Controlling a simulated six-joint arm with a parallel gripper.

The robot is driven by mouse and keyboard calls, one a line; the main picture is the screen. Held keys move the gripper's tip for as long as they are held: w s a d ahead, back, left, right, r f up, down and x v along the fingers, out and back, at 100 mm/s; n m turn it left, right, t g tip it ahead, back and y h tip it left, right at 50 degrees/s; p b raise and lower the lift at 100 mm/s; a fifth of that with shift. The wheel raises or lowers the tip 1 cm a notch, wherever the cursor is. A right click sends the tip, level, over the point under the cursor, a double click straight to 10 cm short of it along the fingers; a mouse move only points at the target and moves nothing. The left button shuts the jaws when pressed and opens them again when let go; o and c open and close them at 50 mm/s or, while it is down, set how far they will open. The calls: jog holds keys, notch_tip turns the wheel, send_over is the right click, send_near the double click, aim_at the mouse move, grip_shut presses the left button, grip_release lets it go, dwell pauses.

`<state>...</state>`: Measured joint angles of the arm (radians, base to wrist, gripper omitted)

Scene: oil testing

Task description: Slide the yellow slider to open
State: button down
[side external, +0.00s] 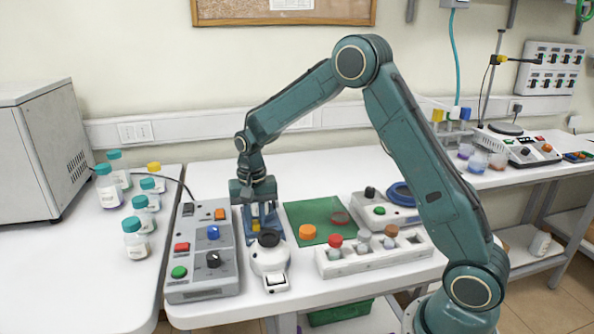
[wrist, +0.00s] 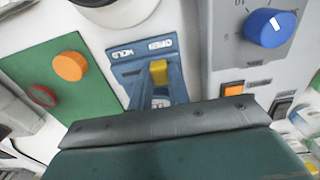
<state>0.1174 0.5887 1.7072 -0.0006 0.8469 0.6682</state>
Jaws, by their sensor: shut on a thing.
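The yellow slider (wrist: 158,72) sits on a small blue unit (wrist: 127,71) marked OPEN and HOLD. In the wrist view the slider stands just below the OPEN label. My gripper (side external: 263,221) reaches down over the blue unit in the side view and is shut on the yellow slider.
A grey control box (side external: 205,265) with knobs and buttons stands close left of my gripper. A black-topped white device (side external: 268,260) is in front. A green mat (side external: 300,215), an orange cap (side external: 307,232) and a white rack (side external: 355,268) are to the right. Teal-capped bottles (side external: 110,188) stand farther left.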

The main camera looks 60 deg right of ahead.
jog(key=shift+w+a, duration=0.3)
jog(key=shift+w, duration=0.05)
jog(key=c, duration=1.3)
grip_release()
jog(key=shift+r, duration=0.15)
notch_tip(320, 180, up, 14)
jog(key=shift+f, duration=0.25)
